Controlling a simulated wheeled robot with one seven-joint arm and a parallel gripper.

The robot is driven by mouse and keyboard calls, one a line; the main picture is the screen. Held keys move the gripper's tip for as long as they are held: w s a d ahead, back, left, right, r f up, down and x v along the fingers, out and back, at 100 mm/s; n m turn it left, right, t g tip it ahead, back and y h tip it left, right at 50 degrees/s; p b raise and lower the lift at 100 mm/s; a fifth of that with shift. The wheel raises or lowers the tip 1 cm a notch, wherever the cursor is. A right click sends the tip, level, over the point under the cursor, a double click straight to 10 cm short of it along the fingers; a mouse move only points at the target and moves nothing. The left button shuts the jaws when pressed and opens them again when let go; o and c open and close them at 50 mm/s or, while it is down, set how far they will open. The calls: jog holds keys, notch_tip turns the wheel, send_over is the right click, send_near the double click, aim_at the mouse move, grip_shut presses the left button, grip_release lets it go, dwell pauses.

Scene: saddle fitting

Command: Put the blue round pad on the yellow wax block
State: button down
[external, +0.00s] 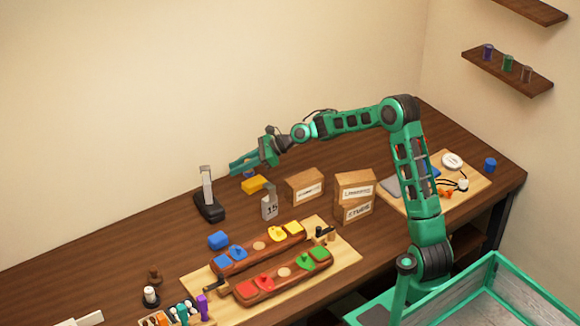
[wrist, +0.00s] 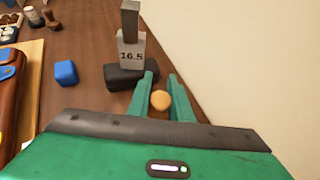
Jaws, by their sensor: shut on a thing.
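My gripper (external: 240,167) is at the back of the table, above the yellow wax block (external: 254,184). It is shut on a small piece with a round tan top (wrist: 160,99), seen between the fingers in the wrist view. A bit of blue, which looks like the blue round pad (external: 248,174), shows under the fingers in the external view, just over the block. I cannot tell whether it touches the block. The yellow block is hidden in the wrist view.
A black stand with a grey post (external: 208,206) is left of the gripper. A grey tag (external: 269,207) and cardboard boxes (external: 305,187) stand to the right. A blue block (external: 218,241) lies by the board with wooden forms (external: 340,257) in front.

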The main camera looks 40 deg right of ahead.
send_over(244, 182)
notch_tip(244, 182, down, 3)
jog(key=shift+d+f, duration=0.1)
notch_tip(244, 182, down, 4)
jog(key=shift+f, duration=0.1)
jog(key=c, duration=1.6)
grip_release()
jog(key=shift+d+r, duration=0.1)
jog(key=shift+r, duration=0.1)
jog(key=v, duration=1.1)
jog(key=shift+s+d+r, duration=0.15)
jog(key=shift+d, duration=0.2)
